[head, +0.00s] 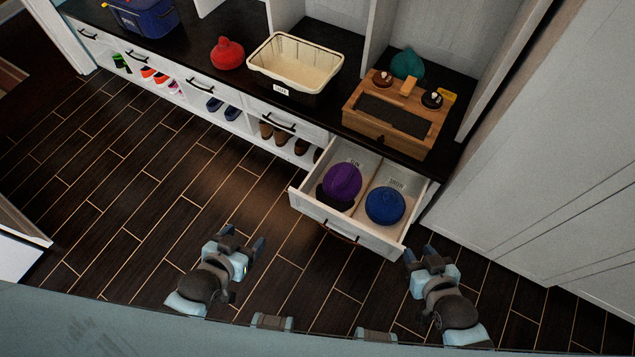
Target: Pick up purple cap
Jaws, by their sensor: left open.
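A purple cap (343,181) lies in the left compartment of an open drawer (373,238), with a dark brim or dark item at its lower left. A blue cap (385,206) lies in the right compartment, apart from the purple one across a thin divider. My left gripper (243,241) is open and empty, in front of the drawer and to its left. My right gripper (422,256) is beside the drawer's front right corner, apart from both caps. Its jaw opening is not clear from this angle.
A wooden box (399,117) with knobs and a cream basket (294,62) stand on the dark counter above the drawer. A red hat-like item (228,53) sits further left. Shoes fill cubbies below. A white panel (549,150) rises at right. The floor at left is clear.

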